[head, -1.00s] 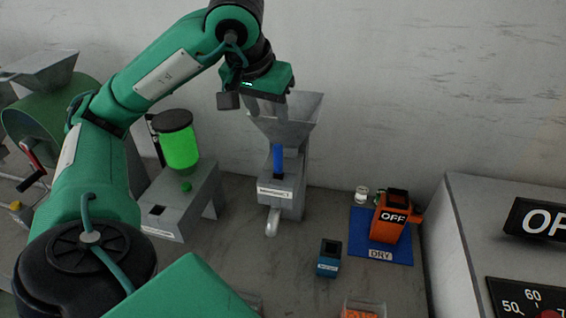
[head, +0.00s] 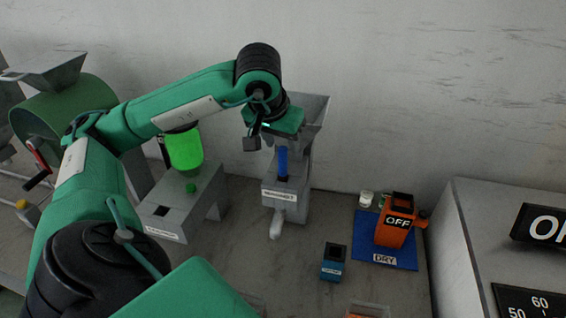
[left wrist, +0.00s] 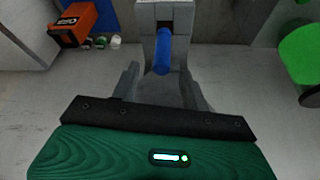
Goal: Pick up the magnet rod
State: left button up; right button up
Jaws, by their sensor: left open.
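The magnet rod, which I take to be the blue upright rod (head: 282,163), stands in the slot of a grey hopper machine (head: 287,203). In the left wrist view the blue rod (left wrist: 162,52) shows near the top middle, rising from its dark slot. My left gripper (head: 284,145) is open and points down just above the rod. In the left wrist view the grey fingers (left wrist: 162,88) lie on either side of the rod's line, with the rod's top near the gap. I cannot tell whether they touch it. My right gripper is not in view.
The hopper (head: 312,112) rises close behind my gripper. A green canister (head: 184,150) on a grey stand is to the left. A blue box (head: 333,262), an orange OFF unit (head: 396,222) on a blue DRY mat (head: 369,252) and a grey cabinet (head: 480,235) are to the right.

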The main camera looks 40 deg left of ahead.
aim_at(282, 148)
pick_arm(q)
jog(key=shift+p+x, duration=0.35)
jog(key=shift+x, duration=1.4)
jog(key=shift+s, duration=0.1)
grip_shut()
